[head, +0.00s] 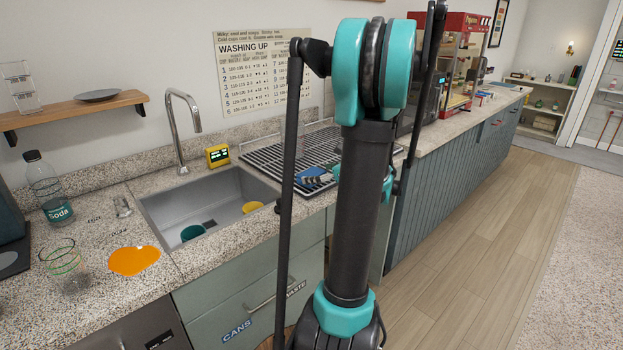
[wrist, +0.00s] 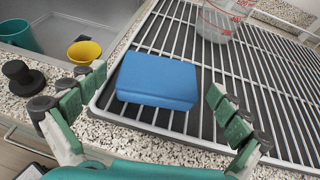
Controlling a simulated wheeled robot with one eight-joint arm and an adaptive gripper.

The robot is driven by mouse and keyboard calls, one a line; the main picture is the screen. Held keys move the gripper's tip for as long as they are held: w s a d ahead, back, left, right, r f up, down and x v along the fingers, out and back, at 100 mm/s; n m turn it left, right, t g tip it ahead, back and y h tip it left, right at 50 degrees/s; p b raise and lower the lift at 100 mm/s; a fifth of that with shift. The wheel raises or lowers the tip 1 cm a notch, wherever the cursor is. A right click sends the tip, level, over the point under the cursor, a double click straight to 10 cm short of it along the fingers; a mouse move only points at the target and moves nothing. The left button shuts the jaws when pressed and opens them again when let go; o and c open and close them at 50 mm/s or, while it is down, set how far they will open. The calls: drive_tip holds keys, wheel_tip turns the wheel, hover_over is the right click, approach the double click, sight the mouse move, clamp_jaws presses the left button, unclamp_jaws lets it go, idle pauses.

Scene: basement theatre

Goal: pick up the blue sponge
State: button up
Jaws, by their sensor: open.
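The blue sponge (wrist: 157,80) lies flat on the wire drying rack (wrist: 285,98), near its front left corner in the wrist view. It also shows in the head view as a small blue block (head: 311,176), beside my arm. My gripper (wrist: 160,108) is open in the wrist view, with one green-padded finger on each side of the sponge's near end. The fingers look apart from the sponge, and nothing is between them in their grip. In the head view my arm hides most of the gripper and part of the rack.
The sink (head: 207,212) lies left of the rack, with a teal cup (head: 193,232) and a yellow cup (head: 252,207) inside. A clear measuring cup (wrist: 219,20) stands on the rack behind the sponge. A black stopper (wrist: 22,76) sits on the counter. An orange spill (head: 134,260) lies further left.

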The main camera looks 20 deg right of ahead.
sight(311, 173)
drive_tip(key=shift+x, duration=1.35)
drive_tip(key=shift+c, duration=0.5)
drive_tip(key=c, duration=0.7)
drive_tip(key=shift+r, duration=0.15)
wheel_tip(311, 173, up, 20)
drive_tip(key=shift+a+f, duration=0.1)
drive_tip(key=shift+f, duration=0.05)
